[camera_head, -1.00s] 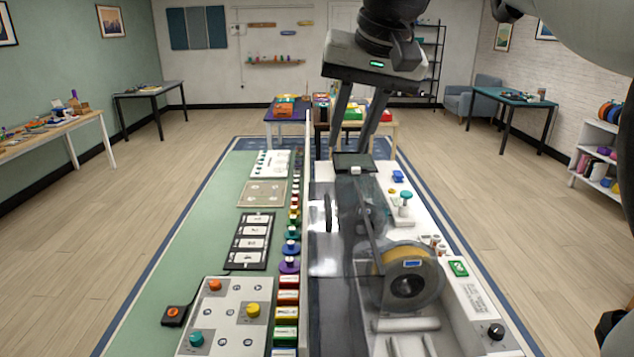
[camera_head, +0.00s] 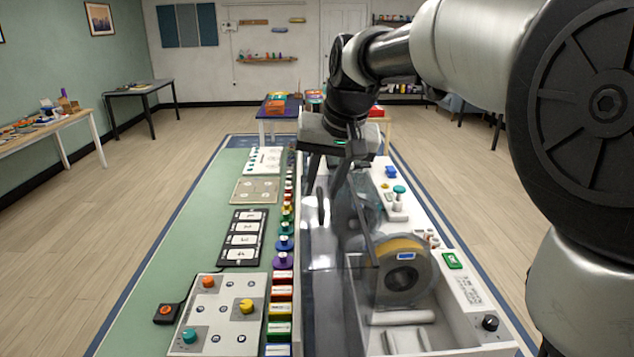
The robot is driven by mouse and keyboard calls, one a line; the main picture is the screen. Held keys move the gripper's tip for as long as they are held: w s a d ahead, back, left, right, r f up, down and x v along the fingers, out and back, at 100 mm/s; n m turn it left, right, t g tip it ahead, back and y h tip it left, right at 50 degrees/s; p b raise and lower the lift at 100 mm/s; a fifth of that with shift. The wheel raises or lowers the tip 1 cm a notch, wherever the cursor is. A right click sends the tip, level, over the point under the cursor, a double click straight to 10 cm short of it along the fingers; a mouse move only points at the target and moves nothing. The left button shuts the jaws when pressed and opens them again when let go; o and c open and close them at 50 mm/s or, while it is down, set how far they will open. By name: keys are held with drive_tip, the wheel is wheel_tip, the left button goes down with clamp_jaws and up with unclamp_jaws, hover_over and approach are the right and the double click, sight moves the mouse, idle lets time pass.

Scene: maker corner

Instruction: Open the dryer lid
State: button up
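The dryer (camera_head: 467,333) is a long white box on the right side of the table. An orange-rimmed filament spool (camera_head: 405,268) stands inside it. Its smoky, see-through lid (camera_head: 322,262) shows as a panel along the dryer's left part, left of the spool; its exact angle is hard to tell. Whether the fingertips touch the lid cannot be told.
A row of coloured knobs and blocks (camera_head: 283,262) runs just left of the dryer. A button panel (camera_head: 223,318) and a black numbered board (camera_head: 244,238) lie farther left. A green-topped knob (camera_head: 399,192) stands behind the spool.

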drive_tip(key=shift+c, duration=0.4)
clamp_jaws()
drive_tip(key=shift+d, duration=0.1)
drive_tip(key=d+y, duration=0.2)
drive_tip(key=d, duration=0.8)
drive_tip(key=shift+r+m+b, duration=0.3)
drive_tip(key=shift+r, duration=0.1)
drive_tip(key=shift+o, duration=0.4)
unclamp_jaws()
drive_tip(key=shift+r, duration=0.1)
